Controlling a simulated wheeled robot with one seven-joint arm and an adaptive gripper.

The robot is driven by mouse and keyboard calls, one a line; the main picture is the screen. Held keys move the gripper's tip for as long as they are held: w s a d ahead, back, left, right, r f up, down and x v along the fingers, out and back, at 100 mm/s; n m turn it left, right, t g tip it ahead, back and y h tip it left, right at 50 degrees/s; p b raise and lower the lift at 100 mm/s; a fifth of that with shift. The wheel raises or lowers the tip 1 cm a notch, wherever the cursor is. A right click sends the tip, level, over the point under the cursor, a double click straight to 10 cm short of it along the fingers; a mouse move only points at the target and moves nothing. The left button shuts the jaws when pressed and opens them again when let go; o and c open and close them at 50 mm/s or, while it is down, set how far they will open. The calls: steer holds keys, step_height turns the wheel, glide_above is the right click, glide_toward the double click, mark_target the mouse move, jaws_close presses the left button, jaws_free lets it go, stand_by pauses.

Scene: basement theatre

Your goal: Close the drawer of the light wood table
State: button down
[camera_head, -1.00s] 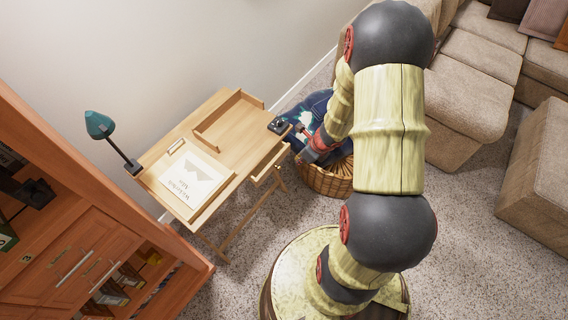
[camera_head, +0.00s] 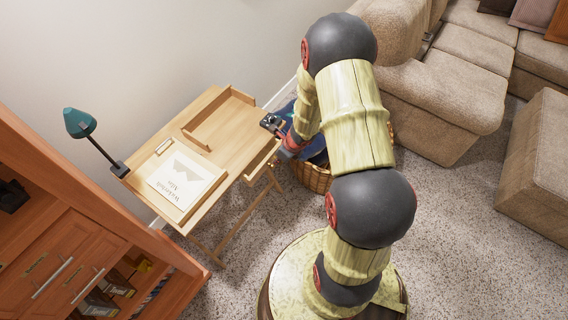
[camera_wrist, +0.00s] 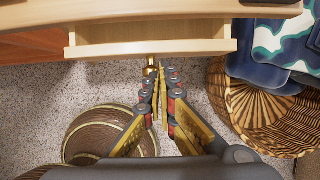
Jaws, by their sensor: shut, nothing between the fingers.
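The light wood table (camera_head: 225,140) stands against the wall. Its drawer (camera_head: 262,160) sticks out a little from the front edge, on the side toward my arm. In the wrist view the drawer front (camera_wrist: 190,47) spans the top, with a strip of its inside visible behind it. A small brass knob (camera_wrist: 151,68) is on the front. My gripper (camera_wrist: 163,70) is shut and empty, its fingertips just beside the knob and close to the drawer front; I cannot tell whether they touch. In the head view my gripper (camera_head: 281,153) is beside the drawer, partly hidden by my arm.
A wicker basket (camera_wrist: 245,110) with blue cloth (camera_wrist: 262,65) stands right of the drawer in the wrist view. A teal lamp (camera_head: 80,122) and papers (camera_head: 186,176) are on the table. An orange wood cabinet (camera_head: 60,240) is at left, a beige sofa (camera_head: 440,90) at right. Carpet lies between.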

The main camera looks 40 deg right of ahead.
mark_target(270, 158)
steer(key=shift+w, duration=0.2)
steer(key=shift+w+a+p, duration=0.25)
steer(key=shift+w+a, duration=0.05)
steer(key=shift+w, duration=0.35)
steer(key=shift+w+a+p, duration=0.25)
steer(key=shift+w, duration=0.4)
steer(key=shift+s, duration=0.1)
steer(key=shift+d, duration=0.1)
